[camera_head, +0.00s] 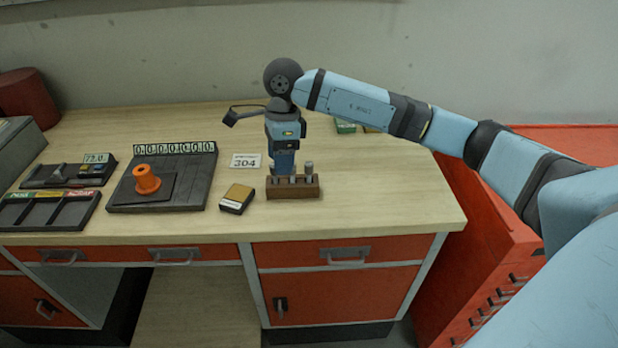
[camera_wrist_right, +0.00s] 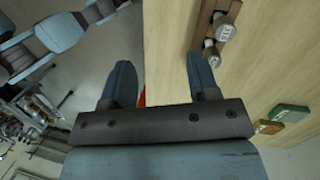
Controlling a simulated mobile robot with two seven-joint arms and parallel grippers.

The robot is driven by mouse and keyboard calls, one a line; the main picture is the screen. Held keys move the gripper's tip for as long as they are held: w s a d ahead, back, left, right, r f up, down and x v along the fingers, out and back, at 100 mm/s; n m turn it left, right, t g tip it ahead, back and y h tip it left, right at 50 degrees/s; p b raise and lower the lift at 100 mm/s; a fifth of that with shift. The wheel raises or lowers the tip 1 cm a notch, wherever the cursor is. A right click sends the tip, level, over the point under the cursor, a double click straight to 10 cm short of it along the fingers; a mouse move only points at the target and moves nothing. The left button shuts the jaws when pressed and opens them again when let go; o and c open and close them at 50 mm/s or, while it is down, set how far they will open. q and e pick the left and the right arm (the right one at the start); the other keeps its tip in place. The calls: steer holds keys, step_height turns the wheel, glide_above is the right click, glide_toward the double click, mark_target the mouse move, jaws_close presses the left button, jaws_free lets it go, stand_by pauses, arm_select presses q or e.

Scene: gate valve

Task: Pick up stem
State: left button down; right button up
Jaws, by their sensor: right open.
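A small brown wooden rack (camera_head: 293,192) stands on the bench and holds grey metal stems. One stem (camera_head: 309,169) stands upright at its right end; others are partly hidden by my gripper. In the wrist view, the rack (camera_wrist_right: 202,22) is at the top, with two round, marked stem heads (camera_wrist_right: 227,28) showing. My right gripper (camera_head: 285,170) points down just behind or above the rack. In the wrist view my right gripper (camera_wrist_right: 160,62) has its fingers apart with no stem between them; the stems lie beyond the right finger. My left gripper is not in view.
A yellow-topped box (camera_head: 237,198) and a "304" card (camera_head: 245,161) lie left of the rack. Bench right of the rack is clear.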

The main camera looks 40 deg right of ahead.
mark_target(309, 164)
steer(key=w+d+r+h, duration=0.2)
steer(key=d+r+h, duration=0.15)
steer(key=d, duration=0.35)
steer(key=shift+t, duration=0.3)
steer(key=f, duration=0.5)
steer(key=f+p, duration=0.1)
steer(key=f, duration=0.1)
steer(key=shift+s+d+f, duration=0.2)
steer(key=shift+s+d, duration=0.05)
steer(key=shift+d, duration=0.1)
steer(key=shift+w+d+f+p, duration=0.1)
steer(key=shift+d+f+p, duration=0.1)
steer(key=shift+f, duration=0.75)
steer(key=shift+w+d+f+p, duration=0.15)
steer(key=shift+f+p, duration=0.1)
steer(key=shift+f, duration=0.7)
steer(key=shift+s+d+f+p, duration=0.1)
steer(key=shift+d+f+p, duration=0.1)
steer(key=shift+f, duration=0.75)
steer(key=c, duration=1)
